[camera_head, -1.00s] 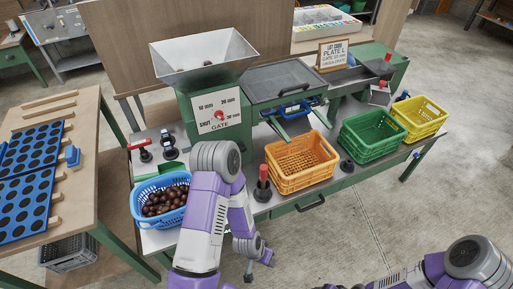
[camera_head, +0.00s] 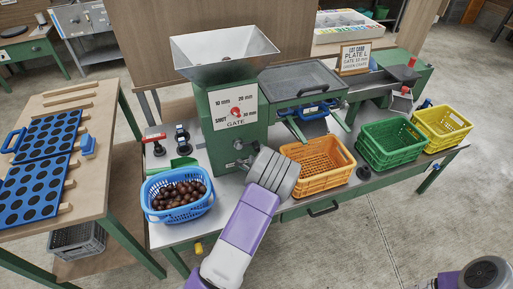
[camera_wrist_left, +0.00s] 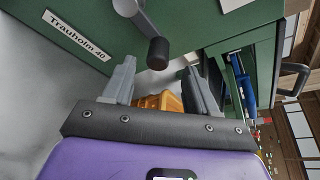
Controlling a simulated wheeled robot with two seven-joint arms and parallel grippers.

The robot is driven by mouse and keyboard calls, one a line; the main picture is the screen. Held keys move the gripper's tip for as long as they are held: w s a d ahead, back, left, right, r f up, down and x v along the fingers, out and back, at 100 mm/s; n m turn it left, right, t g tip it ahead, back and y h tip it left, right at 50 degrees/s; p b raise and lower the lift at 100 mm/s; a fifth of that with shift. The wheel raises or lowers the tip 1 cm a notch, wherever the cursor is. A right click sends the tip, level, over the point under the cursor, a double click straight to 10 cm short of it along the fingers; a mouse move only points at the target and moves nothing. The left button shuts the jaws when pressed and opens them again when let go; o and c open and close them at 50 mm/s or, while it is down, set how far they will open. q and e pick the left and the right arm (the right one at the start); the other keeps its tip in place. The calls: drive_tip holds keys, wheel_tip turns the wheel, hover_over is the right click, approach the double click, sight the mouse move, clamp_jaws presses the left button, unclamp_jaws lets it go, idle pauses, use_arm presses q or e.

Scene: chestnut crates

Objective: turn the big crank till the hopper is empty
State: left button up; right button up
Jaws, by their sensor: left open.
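The metal hopper (camera_head: 225,50) tops the green machine (camera_head: 212,120). In the head view my left wrist hides the fingers and most of the crank. My right gripper is out of view; only part of its arm shows at lower right.
A blue basket (camera_head: 150,207) of chestnuts sits left of my arm. An orange crate (camera_head: 318,181), a green crate (camera_head: 392,160) and a yellow crate (camera_head: 440,140) stand along the bench to the right. A wooden table (camera_head: 95,190) with blue trays stands at left.

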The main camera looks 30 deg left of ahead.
sight(257, 149)
use_arm(q)
drive_tip(key=b+x, duration=0.2)
drive_tip(key=x, duration=0.4)
drive_tip(key=shift+s+f, duration=0.1)
drive_tip(key=shift+f, duration=0.05)
drive_tip(key=shift+w+a+f, duration=0.1)
drive_tip(key=shift+w+a, duration=0.25)
drive_tip(key=shift+w, duration=0.2)
clamp_jaws()
